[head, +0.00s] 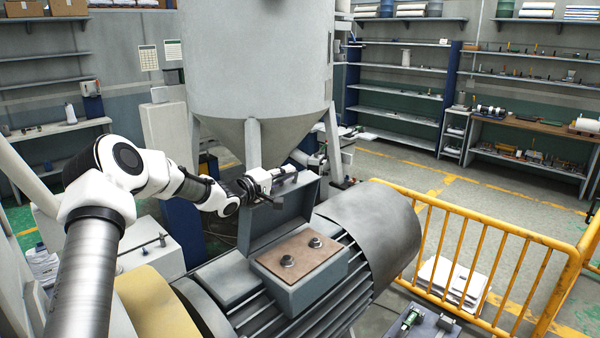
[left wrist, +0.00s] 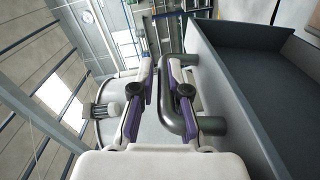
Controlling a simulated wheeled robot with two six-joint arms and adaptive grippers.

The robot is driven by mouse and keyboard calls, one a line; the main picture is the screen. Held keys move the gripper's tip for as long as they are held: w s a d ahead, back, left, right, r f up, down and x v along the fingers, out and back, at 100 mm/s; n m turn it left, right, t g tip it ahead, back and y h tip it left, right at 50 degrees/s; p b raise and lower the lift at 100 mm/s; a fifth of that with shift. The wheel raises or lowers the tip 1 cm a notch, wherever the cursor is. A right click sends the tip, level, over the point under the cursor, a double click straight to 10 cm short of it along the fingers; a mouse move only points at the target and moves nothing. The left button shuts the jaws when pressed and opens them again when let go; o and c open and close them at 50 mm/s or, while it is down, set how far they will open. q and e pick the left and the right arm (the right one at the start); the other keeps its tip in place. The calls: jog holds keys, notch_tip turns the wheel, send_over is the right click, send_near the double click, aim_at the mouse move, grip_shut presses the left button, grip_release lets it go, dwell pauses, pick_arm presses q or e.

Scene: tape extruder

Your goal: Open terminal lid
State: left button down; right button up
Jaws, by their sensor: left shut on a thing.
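The terminal lid (head: 285,214) is a grey shallow cover, standing raised at the back edge of the terminal box (head: 312,288) on the motor. The box is open on top and shows a brown plate (head: 298,258) with two metal terminals. My left gripper (head: 274,184) is at the upper part of the lid, on its far left side. In the left wrist view, my left gripper (left wrist: 163,85) is shut on the dark U-shaped lid handle (left wrist: 186,118), with the lid's grey wall (left wrist: 240,110) to the right. My right gripper is not in view.
The ribbed motor (head: 375,235) lies under the box. A large grey hopper (head: 255,70) stands close behind the lid. A yellow railing (head: 480,245) runs along the right. White sheets (head: 450,280) lie behind it. Shelves line the back walls.

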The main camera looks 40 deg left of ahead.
pick_arm(q)
jog(key=a, duration=0.1)
jog(key=a+p, duration=0.1)
jog(key=a, duration=0.1)
jog(key=shift+w+a+r, duration=0.2)
jog(key=shift+w+r, duration=0.05)
jog(key=shift+a+f+p, duration=0.15)
jog(key=shift+a+p, duration=0.35)
jog(key=shift+a, duration=0.1)
jog(key=c, duration=1.2)
grip_release()
jog(key=shift+w, duration=0.1)
